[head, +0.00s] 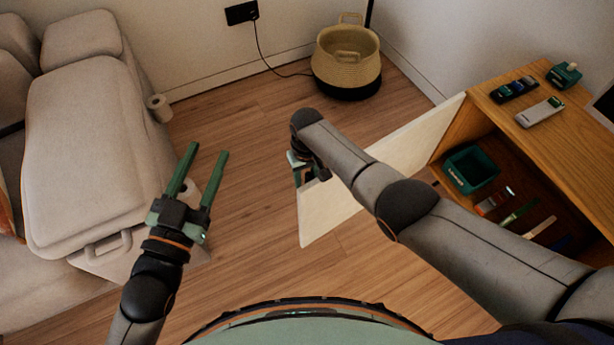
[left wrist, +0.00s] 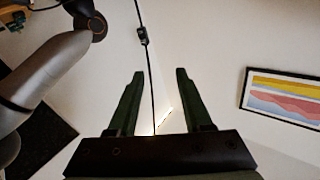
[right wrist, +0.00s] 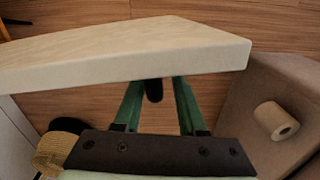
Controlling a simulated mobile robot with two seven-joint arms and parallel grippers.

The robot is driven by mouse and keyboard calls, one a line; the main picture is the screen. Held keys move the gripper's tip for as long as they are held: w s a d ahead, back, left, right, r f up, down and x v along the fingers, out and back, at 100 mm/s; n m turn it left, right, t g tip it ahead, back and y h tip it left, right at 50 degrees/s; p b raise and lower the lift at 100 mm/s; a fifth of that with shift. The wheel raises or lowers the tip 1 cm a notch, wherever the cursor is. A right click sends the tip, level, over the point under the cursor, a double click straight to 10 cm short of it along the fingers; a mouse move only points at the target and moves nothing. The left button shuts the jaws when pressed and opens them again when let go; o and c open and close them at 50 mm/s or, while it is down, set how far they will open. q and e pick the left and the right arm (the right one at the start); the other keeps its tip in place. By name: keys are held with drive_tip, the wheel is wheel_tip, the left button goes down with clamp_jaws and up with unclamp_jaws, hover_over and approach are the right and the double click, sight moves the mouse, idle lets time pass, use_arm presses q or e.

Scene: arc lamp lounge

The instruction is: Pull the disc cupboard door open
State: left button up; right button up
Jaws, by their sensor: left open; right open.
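The cupboard door (head: 400,150) is a pale panel that stands swung wide open from the wooden cupboard (head: 540,125). In the right wrist view the door (right wrist: 130,52) crosses the upper part of the picture. My right gripper (head: 303,165) is at the door's free end, mostly hidden by its own arm in the head view. Its open fingers are on either side of a dark handle (right wrist: 153,90); contact cannot be told. My left gripper (head: 208,150) is open and empty, in front of the sofa and away from the door.
A green bin (head: 470,168) and several slim cases (head: 520,212) are inside the cupboard. Small devices (head: 540,112) lie on top. A woven basket (head: 347,62) stands by the wall, and a grey sofa (head: 85,150) at left. Floor between sofa and door is clear.

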use_arm(q)
drive_tip(key=shift+r, duration=0.1)
use_arm(e)
drive_tip(key=shift+o, duration=0.5)
drive_tip(key=shift+w+d, duration=0.1)
drive_tip(key=shift+d, duration=0.05)
